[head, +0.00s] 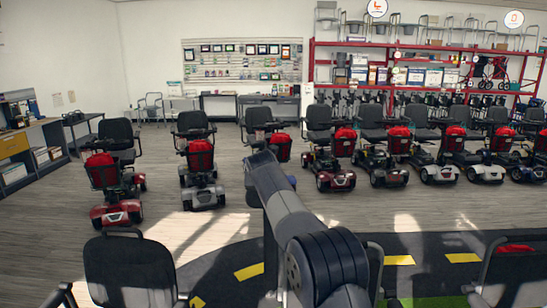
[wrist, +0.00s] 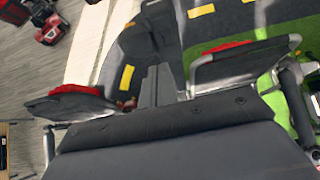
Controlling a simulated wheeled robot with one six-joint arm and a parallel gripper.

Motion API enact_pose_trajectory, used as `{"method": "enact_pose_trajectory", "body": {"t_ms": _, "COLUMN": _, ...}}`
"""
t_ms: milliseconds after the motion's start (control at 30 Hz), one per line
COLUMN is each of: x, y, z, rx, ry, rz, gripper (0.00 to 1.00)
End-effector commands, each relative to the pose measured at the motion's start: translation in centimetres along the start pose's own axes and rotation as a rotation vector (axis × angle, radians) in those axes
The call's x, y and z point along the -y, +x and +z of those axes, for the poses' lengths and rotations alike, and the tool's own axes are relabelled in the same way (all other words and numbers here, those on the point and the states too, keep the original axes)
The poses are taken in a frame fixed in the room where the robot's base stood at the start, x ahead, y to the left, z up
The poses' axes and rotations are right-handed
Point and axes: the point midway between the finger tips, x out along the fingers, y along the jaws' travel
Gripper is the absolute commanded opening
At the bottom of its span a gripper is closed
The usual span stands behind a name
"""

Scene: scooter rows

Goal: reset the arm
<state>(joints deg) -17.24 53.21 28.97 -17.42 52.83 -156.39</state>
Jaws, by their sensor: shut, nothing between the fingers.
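My arm (head: 292,212) rises from the bottom of the head view, reaches forward over the floor and bends down at its far end. My gripper is hidden behind the arm there. A wide dark padded surface (wrist: 180,145), seemingly a scooter seat, fills the lower part of that view, close to the camera. I cannot tell whether the gripper touches it.
Dark seat backs stand near me at bottom left (head: 128,270) and bottom right (head: 515,275). Scooters with red bags stand ahead, including a red one (head: 116,185) at left and a row at right. Grey floor (head: 230,235) lies open between. Red shelving (head: 420,75) lines the back.

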Motion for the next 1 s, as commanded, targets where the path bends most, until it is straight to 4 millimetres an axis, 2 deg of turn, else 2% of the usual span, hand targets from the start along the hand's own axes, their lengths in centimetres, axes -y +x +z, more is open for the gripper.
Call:
{"method": "enact_pose_trajectory", "body": {"t_ms": 200, "x": 0.0, "y": 2.8, "z": 0.1, "rx": 0.0, "ry": 0.0, "rz": 0.0, "gripper": 0.0}}
{"method": "enact_pose_trajectory", "body": {"t_ms": 433, "x": 0.0, "y": 4.4, "z": 0.1, "rx": 0.0, "ry": 0.0, "rz": 0.0, "gripper": 0.0}}
{"method": "enact_pose_trajectory", "body": {"t_ms": 1000, "x": 0.0, "y": 3.9, "z": 0.0, "rx": 0.003, "ry": 0.0, "rz": 0.001, "gripper": 0.0}}
